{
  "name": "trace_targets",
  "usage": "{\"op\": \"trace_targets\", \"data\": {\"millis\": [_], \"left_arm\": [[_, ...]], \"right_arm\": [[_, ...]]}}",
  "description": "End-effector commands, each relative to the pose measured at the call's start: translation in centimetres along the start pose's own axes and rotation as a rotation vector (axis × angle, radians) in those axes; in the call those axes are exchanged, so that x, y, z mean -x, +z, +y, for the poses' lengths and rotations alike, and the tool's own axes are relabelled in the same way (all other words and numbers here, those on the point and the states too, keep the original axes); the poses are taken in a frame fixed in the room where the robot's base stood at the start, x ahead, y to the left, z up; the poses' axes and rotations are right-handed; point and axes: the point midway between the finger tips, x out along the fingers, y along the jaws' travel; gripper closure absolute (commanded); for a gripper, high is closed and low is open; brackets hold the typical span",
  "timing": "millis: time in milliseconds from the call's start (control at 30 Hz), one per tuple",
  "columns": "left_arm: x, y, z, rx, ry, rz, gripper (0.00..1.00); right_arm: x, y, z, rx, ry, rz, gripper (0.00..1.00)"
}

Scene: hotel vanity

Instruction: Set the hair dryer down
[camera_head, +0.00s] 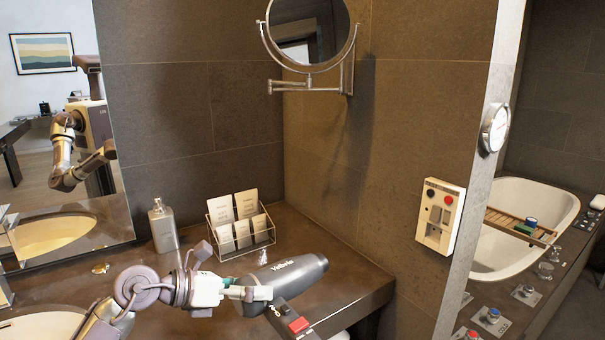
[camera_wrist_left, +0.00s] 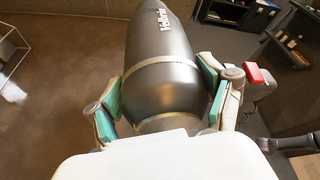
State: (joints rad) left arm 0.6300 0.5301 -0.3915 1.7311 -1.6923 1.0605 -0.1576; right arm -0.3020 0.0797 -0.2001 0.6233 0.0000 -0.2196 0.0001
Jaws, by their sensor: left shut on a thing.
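A dark grey hair dryer (camera_head: 291,275) with a light band and white lettering is held at the right part of the vanity counter (camera_head: 340,270). My left gripper (camera_head: 245,293) is shut on the hair dryer's body. In the left wrist view the hair dryer (camera_wrist_left: 165,65) sits between the two green-padded fingers of the gripper (camera_wrist_left: 163,105). Its handle, with a red part (camera_head: 298,325), points down toward the front. I cannot tell whether the dryer touches the counter. My right gripper is not in view.
A wire rack with cards (camera_head: 240,226) stands behind the dryer. A soap bottle (camera_head: 163,226) is at the back left, and a sink (camera_head: 40,328) at the front left. A wall unit with red and black knobs (camera_head: 438,214) is at the right. Counter right of the rack is clear.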

Motion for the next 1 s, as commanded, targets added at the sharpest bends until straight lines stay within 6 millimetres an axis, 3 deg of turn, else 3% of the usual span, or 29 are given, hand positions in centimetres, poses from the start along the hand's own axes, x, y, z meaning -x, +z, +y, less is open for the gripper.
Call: {"op": "trace_targets", "data": {"millis": [267,467,700,1000], "left_arm": [[2.2,-3.3,-0.1,0.014,0.025,-0.015,0.89],[4.7,-6.8,-0.5,0.027,0.058,-0.03,0.89],[9.1,-11.9,-2.2,0.049,0.109,-0.054,0.89],[12.4,-15.1,-4.3,0.056,0.134,-0.07,0.89]], "right_arm": [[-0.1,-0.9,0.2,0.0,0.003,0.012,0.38],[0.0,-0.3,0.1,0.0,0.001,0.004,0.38],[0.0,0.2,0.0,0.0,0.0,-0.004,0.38],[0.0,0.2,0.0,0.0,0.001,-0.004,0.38]]}}
